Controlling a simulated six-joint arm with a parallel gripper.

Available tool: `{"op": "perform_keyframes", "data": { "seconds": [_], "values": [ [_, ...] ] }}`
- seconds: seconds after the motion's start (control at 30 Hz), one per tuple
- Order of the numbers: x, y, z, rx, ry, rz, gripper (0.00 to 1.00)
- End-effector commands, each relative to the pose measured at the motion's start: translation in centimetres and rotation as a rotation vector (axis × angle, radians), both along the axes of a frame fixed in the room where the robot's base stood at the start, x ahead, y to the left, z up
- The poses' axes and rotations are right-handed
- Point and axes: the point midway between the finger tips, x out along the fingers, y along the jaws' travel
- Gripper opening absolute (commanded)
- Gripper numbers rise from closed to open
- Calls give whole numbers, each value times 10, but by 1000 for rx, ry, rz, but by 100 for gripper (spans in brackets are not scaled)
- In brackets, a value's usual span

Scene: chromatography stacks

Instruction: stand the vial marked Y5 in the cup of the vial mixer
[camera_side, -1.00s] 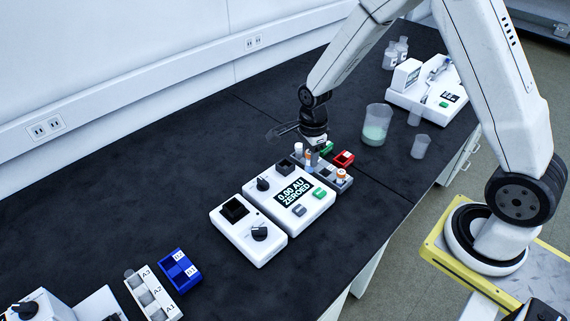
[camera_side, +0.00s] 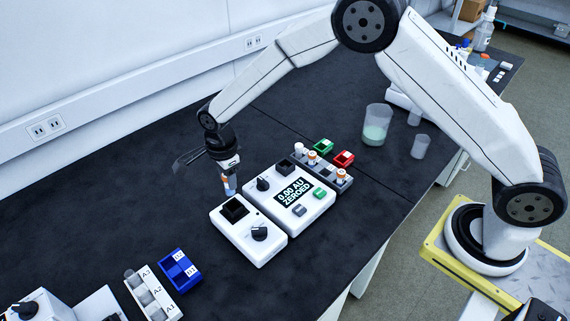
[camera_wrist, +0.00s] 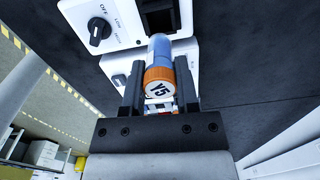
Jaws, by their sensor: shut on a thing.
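The vial marked Y5 (camera_wrist: 158,82) has an orange cap and a blue body. My gripper (camera_wrist: 158,92) is shut on it at the cap, with a finger on each side. In the side view the vial (camera_side: 230,186) hangs roughly upright below my gripper (camera_side: 228,174), just above and behind the vial mixer. The vial mixer (camera_side: 262,248) is a white box with a dark knob and a square black cup (camera_side: 233,209). In the wrist view the cup (camera_wrist: 157,16) shows beyond the vial's lower end, and looks empty. The vial appears clear of the cup.
A white meter (camera_side: 290,198) reading "0.00 AU ZEROED" stands right of the mixer. Behind it are a grey rack (camera_side: 326,172) with capped vials, a green tray (camera_side: 322,146) and a red tray (camera_side: 344,159). A blue rack (camera_side: 180,270) stands left. The table behind the mixer is clear.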

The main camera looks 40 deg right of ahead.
Motion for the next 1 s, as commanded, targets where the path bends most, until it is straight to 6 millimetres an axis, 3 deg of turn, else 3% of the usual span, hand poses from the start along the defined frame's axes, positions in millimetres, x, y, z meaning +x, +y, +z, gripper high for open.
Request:
{"op": "perform_keyframes", "data": {
  "seconds": [0.27,1.0],
  "values": [
    [0,-1,-5,0,1,0,0],
    [0,-1,-43,0,0,0,0]
  ]
}}
